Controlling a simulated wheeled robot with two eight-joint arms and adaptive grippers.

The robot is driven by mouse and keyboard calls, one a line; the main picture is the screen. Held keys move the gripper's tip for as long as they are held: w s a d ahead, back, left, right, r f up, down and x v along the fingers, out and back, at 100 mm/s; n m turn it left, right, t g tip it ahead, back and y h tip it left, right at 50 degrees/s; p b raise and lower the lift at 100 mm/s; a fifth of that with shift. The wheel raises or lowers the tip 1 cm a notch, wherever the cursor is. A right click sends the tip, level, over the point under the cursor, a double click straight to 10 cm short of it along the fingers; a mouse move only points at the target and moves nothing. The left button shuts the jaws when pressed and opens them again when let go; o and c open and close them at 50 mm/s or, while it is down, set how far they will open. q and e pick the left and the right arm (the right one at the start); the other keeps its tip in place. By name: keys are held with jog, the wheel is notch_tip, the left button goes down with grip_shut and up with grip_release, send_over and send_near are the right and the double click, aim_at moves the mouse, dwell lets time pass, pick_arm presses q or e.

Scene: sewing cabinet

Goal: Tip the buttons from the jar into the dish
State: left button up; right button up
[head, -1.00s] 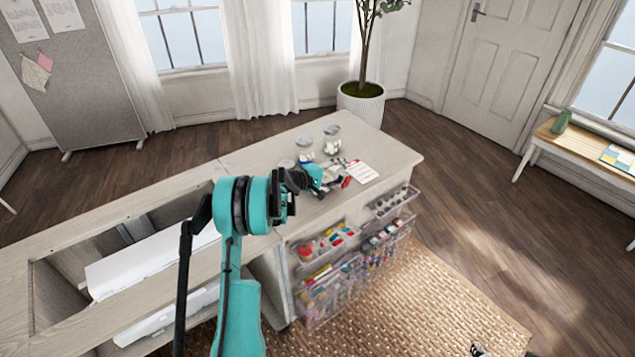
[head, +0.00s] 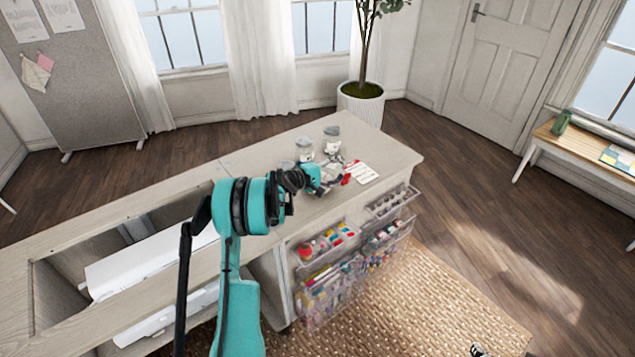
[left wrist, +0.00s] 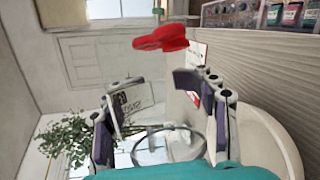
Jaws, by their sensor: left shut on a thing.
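My left gripper (head: 330,174) is over the right part of the cabinet top in the head view. In the left wrist view its two fingers (left wrist: 162,108) are apart, with a clear glass jar (left wrist: 165,147) between them. The jar's round rim shows; its contents and exact tilt are hard to make out. A pale round dish (left wrist: 268,138) shows beside the right-hand finger in the wrist view, partly cut off by the finger and my wrist. In the head view the dish cannot be made out. My right gripper is not in view.
Two glass jars (head: 304,148) (head: 331,138) stand behind the gripper. A red object (left wrist: 162,38) and a card (head: 361,173) lie close by. Clear bins (head: 328,243) hang on the cabinet front. The right end of the top is clear. An open well (head: 120,240) is at left.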

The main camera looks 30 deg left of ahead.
pick_arm(q)
jog(key=shift+a+f+n+t+h, duration=0.25)
jog(key=shift+f+n+t+h, duration=0.1)
jog(key=shift+n, duration=0.25)
dwell(0.5)
jog(key=shift+a+r, duration=0.1)
jog(key=shift+r, duration=0.05)
dwell(0.3)
jog(key=shift+d+r+m, duration=0.2)
jog(key=shift+d+m, duration=0.2)
jog(key=shift+m, duration=0.2)
jog(key=shift+f+m+y, duration=0.2)
jog(key=shift+m+y, duration=0.1)
jog(key=shift+y, duration=0.15)
jog(key=shift+r, duration=0.15)
jog(key=shift+a+f+n+h, duration=0.3)
jog(key=shift+n+h, duration=0.1)
jog(key=shift+n, duration=0.5)
dwell(0.5)
